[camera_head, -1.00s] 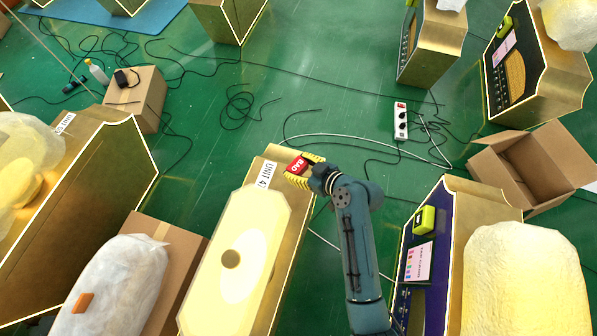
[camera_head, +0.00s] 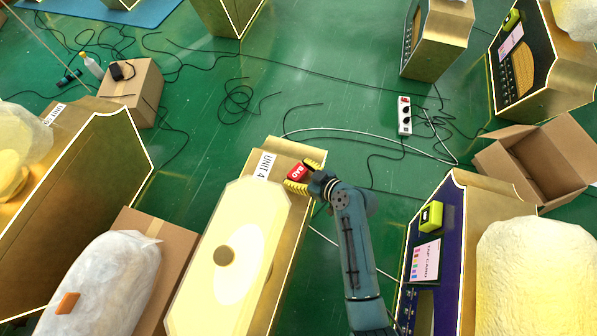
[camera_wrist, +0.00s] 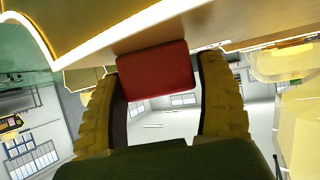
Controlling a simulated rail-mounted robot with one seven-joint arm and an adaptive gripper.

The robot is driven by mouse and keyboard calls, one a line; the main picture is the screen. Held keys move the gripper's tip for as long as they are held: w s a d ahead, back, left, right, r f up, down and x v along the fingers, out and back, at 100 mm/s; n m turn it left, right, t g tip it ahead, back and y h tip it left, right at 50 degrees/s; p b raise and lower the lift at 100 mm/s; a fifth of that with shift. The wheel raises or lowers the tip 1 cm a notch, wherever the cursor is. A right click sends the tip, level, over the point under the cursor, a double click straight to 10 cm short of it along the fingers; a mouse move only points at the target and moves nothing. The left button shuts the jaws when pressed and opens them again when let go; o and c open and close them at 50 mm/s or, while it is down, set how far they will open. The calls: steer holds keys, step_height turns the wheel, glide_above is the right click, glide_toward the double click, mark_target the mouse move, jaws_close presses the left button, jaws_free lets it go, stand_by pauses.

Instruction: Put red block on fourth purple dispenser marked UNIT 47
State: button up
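The red block (camera_head: 299,172), with a white label that seems to read BAD, is between the yellow fingers of my gripper (camera_head: 302,174). In the wrist view the red block (camera_wrist: 155,70) fills the gap between the fingertips (camera_wrist: 157,75). My gripper is shut on it. It is at the far right edge of a gold dispenser (camera_head: 282,160) labelled UNIT 4 and a digit I cannot read. The dispenser's pale lid has a round brown knob. I cannot tell whether the block touches the dispenser. A purple-faced dispenser (camera_head: 461,187) stands at the right, its label not visible.
A yellow-green device (camera_head: 431,216) and a card are on the purple face. An open cardboard box (camera_head: 563,160), a power strip (camera_head: 404,115) and loose cables lie on the green floor.

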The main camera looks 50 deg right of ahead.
steer(key=shift+o, duration=1.1)
steer(key=shift+r, duration=0.25)
steer(key=p+v, duration=0.5)
steer(key=v, duration=0.6)
steer(key=w+a+r+n+t, duration=0.15)
steer(key=w+r, duration=0.25)
steer(key=r, duration=0.4)
steer(key=w+a+r+h, duration=0.15)
steer(key=w+r, duration=0.25)
steer(key=r, duration=0.4)
steer(key=w+a+r+t, duration=0.1)
steer(key=w+a+r, duration=0.1)
steer(key=w+r, duration=0.45)
steer(key=s+a+r+t, duration=0.2)
steer(key=a+r, duration=0.3)
steer(key=r, duration=0.5)
steer(key=s+a+r+m+t, duration=0.1)
steer(key=s+a+r+t, duration=0.1)
steer(key=a+r, duration=0.4)
steer(key=s+a+r+m+t, duration=0.1)
steer(key=a+r, duration=0.4)
steer(key=r, duration=0.9)
steer(key=shift+s+a+r+t+y, duration=0.15)
steer(key=shift+s+r+t+y, duration=0.25)
steer(key=shift+s+t, duration=0.65)
